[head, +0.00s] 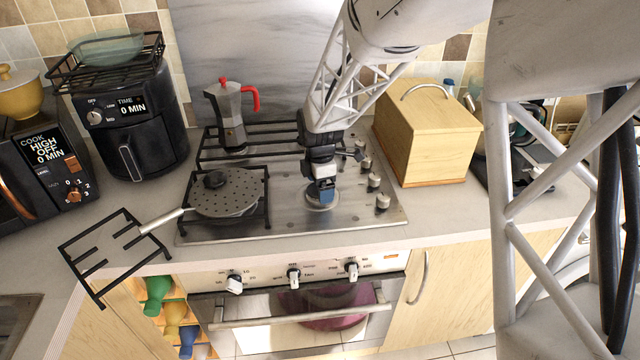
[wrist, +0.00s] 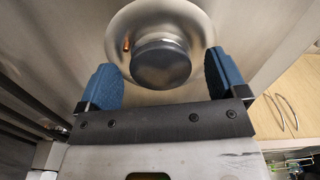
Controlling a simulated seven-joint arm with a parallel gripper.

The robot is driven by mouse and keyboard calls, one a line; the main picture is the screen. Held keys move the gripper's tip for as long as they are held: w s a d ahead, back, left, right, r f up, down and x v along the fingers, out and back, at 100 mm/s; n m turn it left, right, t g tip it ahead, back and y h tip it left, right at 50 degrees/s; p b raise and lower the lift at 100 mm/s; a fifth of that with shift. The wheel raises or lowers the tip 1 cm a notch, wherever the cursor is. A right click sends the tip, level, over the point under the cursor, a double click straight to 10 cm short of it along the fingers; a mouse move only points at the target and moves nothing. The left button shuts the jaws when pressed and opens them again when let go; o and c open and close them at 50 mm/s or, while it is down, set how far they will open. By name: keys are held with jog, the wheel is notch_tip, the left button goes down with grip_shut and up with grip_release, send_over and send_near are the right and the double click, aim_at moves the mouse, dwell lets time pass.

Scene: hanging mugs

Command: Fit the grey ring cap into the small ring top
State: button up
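The grey ring cap (wrist: 160,64) is a dark, smooth round disc in the wrist view. It lies over the middle of the small ring top (wrist: 192,20), a shiny round metal dish with a small orange-brown pin beside the cap. I cannot tell whether the cap sits flat in its seat. My gripper (wrist: 160,64) is open, with one blue finger on each side of the cap and a visible gap at both. In the head view my gripper (head: 321,198) points down just over the small ring top (head: 311,205), and the cap is not clearly visible there.
A pan with a perforated lid (head: 228,192) stands left on a black grate. Another grate (head: 112,248) overhangs the counter's front edge. A moka pot (head: 228,115) stands behind, a wooden bread box (head: 425,135) to the right. Hob knobs (head: 374,181) stand close right of my gripper.

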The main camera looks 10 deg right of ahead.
jog(key=shift+r, duration=0.1)
jog(key=shift+r, duration=3.85)
jog(key=shift+s+d+r+m, duration=0.2)
jog(key=shift+s+r+m, duration=0.1)
jog(key=shift+s+r, duration=0.15)
jog(key=s+d+r+m+t, duration=0.1)
jog(key=s+d+r+m, duration=0.1)
jog(key=s+m, duration=0.4)
jog(key=s+d+r+m, duration=0.3)
jog(key=s+m, duration=0.4)
jog(key=s, duration=0.9)
jog(key=s+d+r+m+t, duration=0.1)
jog(key=s+d+r+m, duration=0.2)
jog(key=s+m, duration=0.3)
jog(key=s+r, duration=0.1)
jog(key=s, duration=0.4)
jog(key=shift+d+r+m+t, duration=0.2)
jog(key=shift+d+m+t, duration=0.1)
jog(key=shift+m, duration=0.1)
